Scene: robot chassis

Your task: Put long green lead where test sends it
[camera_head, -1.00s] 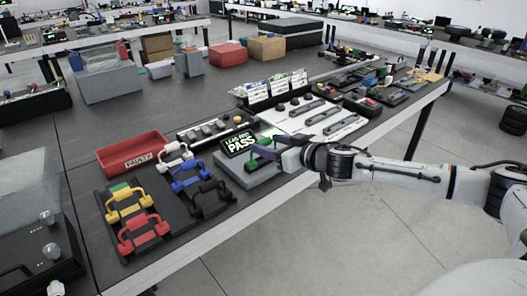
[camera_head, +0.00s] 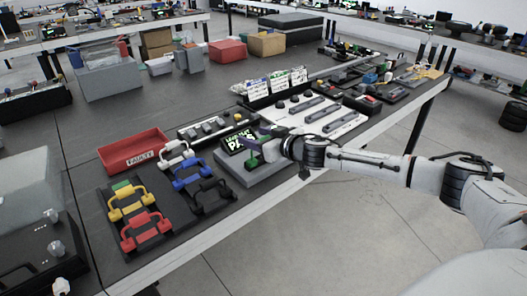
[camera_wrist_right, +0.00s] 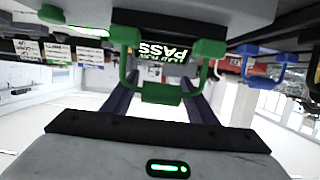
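The green lead (camera_head: 254,161) is at the grey tester (camera_head: 259,176), beside its screen (camera_head: 240,142), which reads PASS. In the right wrist view the green lead (camera_wrist_right: 163,94) is a U-shaped handle with a thick grip and two end blocks. My right gripper (camera_head: 267,150) is at the lead, partly hiding it. In the wrist view its purple fingers stand apart, one on each side of the thick grip, and look open; contact is unclear. The same screen (camera_wrist_right: 163,52) shows upside down behind the lead. My left gripper is not in view.
A red tray (camera_head: 143,161) marked FAULTY stands left of the tester. A dark board holds yellow (camera_head: 128,205), red (camera_head: 143,230), blue (camera_head: 190,175), white (camera_head: 175,152) and black (camera_head: 212,197) leads. A white panel (camera_head: 310,118) with dark slots and a card rack (camera_head: 277,86) lie beyond.

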